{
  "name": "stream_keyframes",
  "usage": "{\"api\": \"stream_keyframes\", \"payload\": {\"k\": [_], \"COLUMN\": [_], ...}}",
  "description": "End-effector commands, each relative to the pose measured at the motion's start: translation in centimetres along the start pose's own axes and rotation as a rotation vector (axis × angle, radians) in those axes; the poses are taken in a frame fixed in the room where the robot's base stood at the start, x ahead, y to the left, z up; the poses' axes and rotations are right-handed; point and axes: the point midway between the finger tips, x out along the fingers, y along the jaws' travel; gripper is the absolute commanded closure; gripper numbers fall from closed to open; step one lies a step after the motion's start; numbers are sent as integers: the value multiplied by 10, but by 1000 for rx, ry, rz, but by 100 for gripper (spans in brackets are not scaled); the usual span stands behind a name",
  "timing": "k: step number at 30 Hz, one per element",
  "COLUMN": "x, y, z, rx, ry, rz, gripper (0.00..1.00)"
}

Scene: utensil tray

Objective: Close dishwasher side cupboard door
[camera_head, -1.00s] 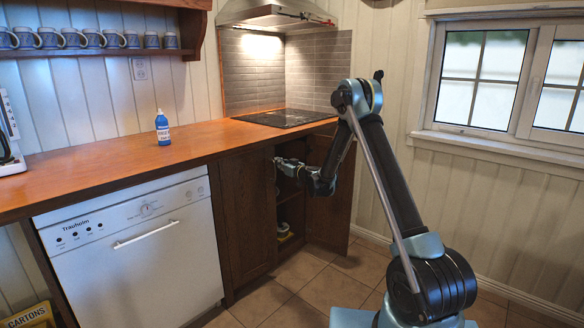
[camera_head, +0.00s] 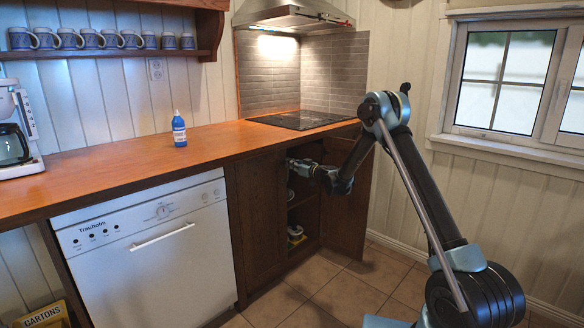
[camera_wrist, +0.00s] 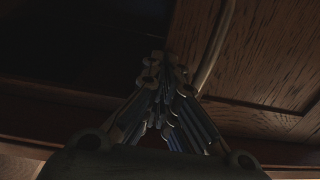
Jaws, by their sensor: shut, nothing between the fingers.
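The dark wood cupboard door beside the dishwasher (camera_head: 261,222) stands close to the line of the cabinet front. I cannot tell whether it is fully shut. My gripper (camera_head: 293,163) is at its upper right edge, in front of the dark cupboard opening. In the wrist view my gripper (camera_wrist: 163,65) is shut and empty, its fingertips beside a curved pale handle (camera_wrist: 214,45). A wood panel (camera_wrist: 260,60) fills the right of that view. Contact with the handle or door is unclear. The white dishwasher (camera_head: 150,255) is to the left, its front closed.
The other cupboard door (camera_head: 350,205) is swung out on the right, behind my forearm. Small items (camera_head: 295,235) lie inside the cupboard. The counter (camera_head: 130,160) overhangs above, with a blue bottle (camera_head: 179,132) on it. The tiled floor in front (camera_head: 315,290) is clear.

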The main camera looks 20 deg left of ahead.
Motion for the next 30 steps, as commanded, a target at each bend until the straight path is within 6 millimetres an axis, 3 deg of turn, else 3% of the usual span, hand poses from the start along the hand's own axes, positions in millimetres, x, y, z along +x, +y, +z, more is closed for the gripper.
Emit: {"api": "stream_keyframes", "payload": {"k": [18, 30], "x": [-112, -146], "y": [4, 3], "z": [1, -6], "rx": [-1, 3], "ry": [-1, -13], "rz": [2, -1], "gripper": [100, 100]}}
